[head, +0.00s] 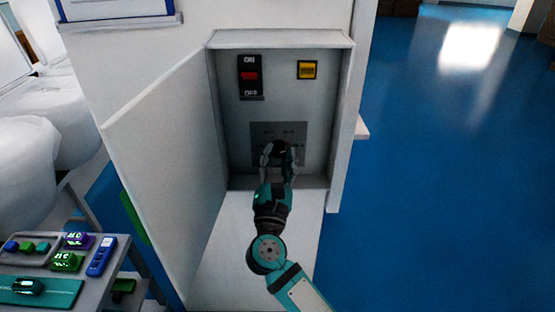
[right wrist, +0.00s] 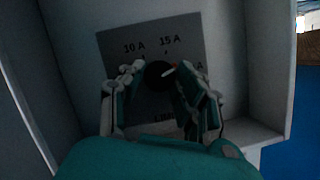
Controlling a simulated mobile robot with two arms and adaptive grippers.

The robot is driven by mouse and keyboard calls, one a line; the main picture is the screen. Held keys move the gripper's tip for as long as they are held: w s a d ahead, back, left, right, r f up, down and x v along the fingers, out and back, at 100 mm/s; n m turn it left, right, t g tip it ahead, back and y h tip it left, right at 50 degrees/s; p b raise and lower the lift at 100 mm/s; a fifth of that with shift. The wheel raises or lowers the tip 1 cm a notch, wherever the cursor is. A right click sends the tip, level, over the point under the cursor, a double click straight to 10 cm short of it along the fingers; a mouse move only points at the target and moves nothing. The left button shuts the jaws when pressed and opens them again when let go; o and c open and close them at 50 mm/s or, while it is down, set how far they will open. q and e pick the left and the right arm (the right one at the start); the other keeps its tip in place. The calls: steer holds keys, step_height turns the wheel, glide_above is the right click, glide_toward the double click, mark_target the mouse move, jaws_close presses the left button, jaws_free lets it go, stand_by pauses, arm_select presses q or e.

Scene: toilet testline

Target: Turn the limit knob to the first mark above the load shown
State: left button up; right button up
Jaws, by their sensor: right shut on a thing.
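The limit knob (right wrist: 158,75) is dark and round, on a grey plate (right wrist: 190,30) marked 10 A and 15 A. A third mark at the right is partly hidden by a finger, and so is the lettering below. A small white and red pointer shows at the knob's upper right, near the 15 A side. My right gripper (right wrist: 160,84) is shut on the knob, with a finger on each side. In the head view the right gripper (head: 279,158) reaches into the open white box, in front of the plate (head: 293,128). My left gripper is out of view.
The box (head: 282,40) also holds a red ON/OFF switch (head: 249,75) and a yellow square (head: 307,70) whose content is unreadable. Its door (head: 165,170) stands open at the left. A bench (head: 115,262) with small devices is at lower left. Blue floor (head: 450,180) is clear at right.

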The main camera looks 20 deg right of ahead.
steer(key=n+y, duration=0.1)
steer(key=n, duration=0.1)
steer(key=shift+d+n+t, duration=0.1)
steer(key=shift+n+t, duration=0.2)
steer(key=n+y+p, duration=0.1)
steer(key=n, duration=0.1)
steer(key=shift+r+n, duration=0.1)
steer(key=shift+n, duration=0.2)
steer(key=n+y+p, duration=0.3)
steer(key=n, duration=0.2)
steer(key=shift+d+t, duration=0.1)
steer(key=shift+t, duration=0.3)
steer(key=shift+n+p, duration=0.3)
steer(key=shift+n, duration=0.4)
steer(key=shift+y, duration=0.4)
steer(key=o, duration=1.1)
steer(key=shift+s, duration=0.1)
steer(key=v, duration=1.2)
